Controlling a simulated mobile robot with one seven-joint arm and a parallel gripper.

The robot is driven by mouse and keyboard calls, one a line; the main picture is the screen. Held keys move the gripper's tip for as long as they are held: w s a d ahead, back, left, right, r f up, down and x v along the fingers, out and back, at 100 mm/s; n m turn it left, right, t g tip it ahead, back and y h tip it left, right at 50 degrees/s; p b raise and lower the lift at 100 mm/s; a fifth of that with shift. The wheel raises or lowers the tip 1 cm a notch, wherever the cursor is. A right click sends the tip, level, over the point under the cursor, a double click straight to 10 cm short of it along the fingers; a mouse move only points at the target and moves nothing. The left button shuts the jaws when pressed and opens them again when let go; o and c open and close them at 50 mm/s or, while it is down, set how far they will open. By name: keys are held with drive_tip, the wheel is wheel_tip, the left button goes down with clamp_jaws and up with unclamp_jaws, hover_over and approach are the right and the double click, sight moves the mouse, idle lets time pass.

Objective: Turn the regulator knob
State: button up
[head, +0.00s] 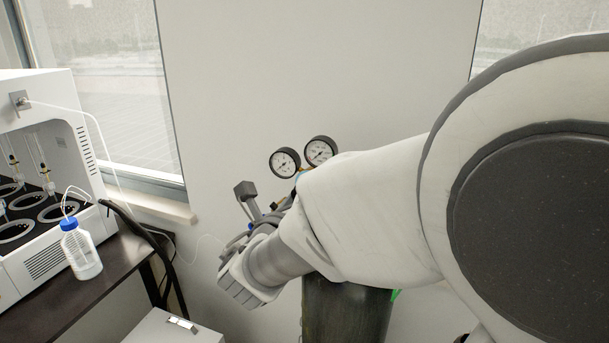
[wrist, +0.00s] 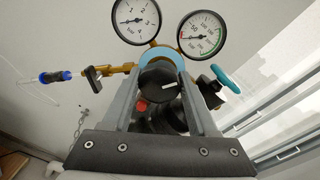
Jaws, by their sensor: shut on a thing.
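The regulator knob (wrist: 160,86) is round and black with a white mark, and shows in the wrist view below the two dials. My gripper (wrist: 161,70) has one grey finger on each side of it and is shut on the knob. The regulator carries two round gauges, the left gauge (wrist: 136,20) and the right gauge (wrist: 202,35), which also show in the head view (head: 285,162). My arm hides the knob and most of the regulator in the head view.
A dark gas cylinder (head: 345,312) stands below my arm. To the left, a dark table (head: 75,295) holds a white distiller (head: 45,265) and a blue-capped bottle (head: 82,252). A blue-green valve handle (wrist: 221,77) is close to the right finger. A wall is behind.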

drive_tip(key=n+p, duration=0.3)
drive_tip(key=shift+r, duration=0.15)
drive_tip(key=shift+n+p, duration=0.8)
drive_tip(key=shift+p, duration=0.1)
drive_tip(key=shift+f, duration=0.25)
drive_tip(key=o, duration=1.4)
drive_tip(key=shift+c, duration=0.2)
drive_tip(key=shift+a+r, duration=0.1)
drive_tip(key=b+v, duration=0.2)
drive_tip(key=v, duration=1.5)
drive_tip(key=shift+s+a+r+n, duration=0.25)
drive_tip(key=shift+n, duration=0.05)
